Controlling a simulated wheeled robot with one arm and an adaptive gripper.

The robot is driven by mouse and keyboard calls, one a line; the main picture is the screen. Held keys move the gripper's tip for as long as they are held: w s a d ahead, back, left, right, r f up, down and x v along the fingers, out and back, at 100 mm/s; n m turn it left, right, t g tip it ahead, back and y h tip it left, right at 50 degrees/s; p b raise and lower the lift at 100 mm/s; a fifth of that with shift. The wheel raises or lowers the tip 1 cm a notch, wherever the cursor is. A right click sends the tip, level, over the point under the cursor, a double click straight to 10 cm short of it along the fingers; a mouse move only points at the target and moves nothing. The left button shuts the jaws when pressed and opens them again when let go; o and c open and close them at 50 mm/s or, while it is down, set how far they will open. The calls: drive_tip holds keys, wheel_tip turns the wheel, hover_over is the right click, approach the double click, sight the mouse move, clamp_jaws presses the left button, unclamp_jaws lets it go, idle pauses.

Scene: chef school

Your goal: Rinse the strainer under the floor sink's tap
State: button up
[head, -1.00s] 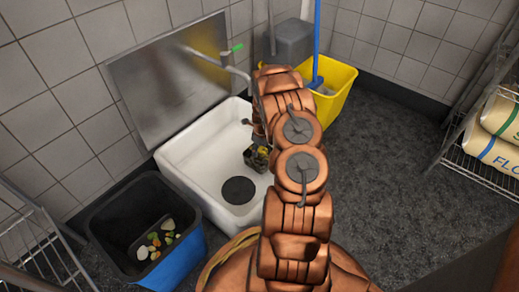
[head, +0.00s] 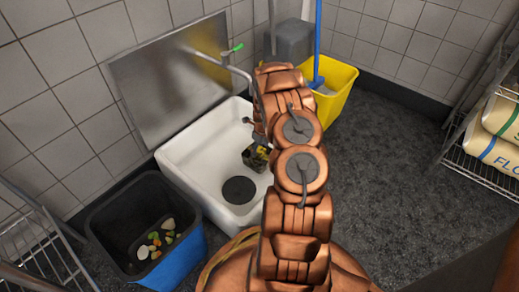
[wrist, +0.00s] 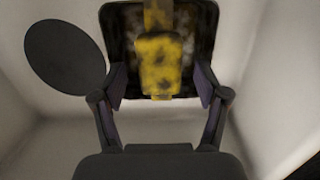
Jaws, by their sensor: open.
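The strainer (head: 252,160), a small dark square basket with yellow on it, sits in the white floor sink (head: 190,165), right of the round dark drain disc (head: 239,190). In the wrist view the strainer (wrist: 120,32) fills the upper middle, with a blurred yellow piece in front. My gripper (wrist: 160,82) is open, its fingers on either side of the yellow piece and apart from it. Whether they touch the strainer's rim I cannot tell. In the head view my arm hides most of the gripper. The tap (head: 215,60) has a green lever and stands over the sink's back.
A blue-and-black bin (head: 185,255) with food scraps stands at the sink's front left. A yellow mop bucket (head: 340,95) is behind, to the right. Wire racks stand at far left (head: 40,245) and right (head: 480,170). The floor at right is clear.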

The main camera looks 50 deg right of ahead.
wheel_tip(320, 180, up, 11)
drive_tip(key=s, duration=0.1)
idle(0.4)
drive_tip(key=shift+s, duration=0.2)
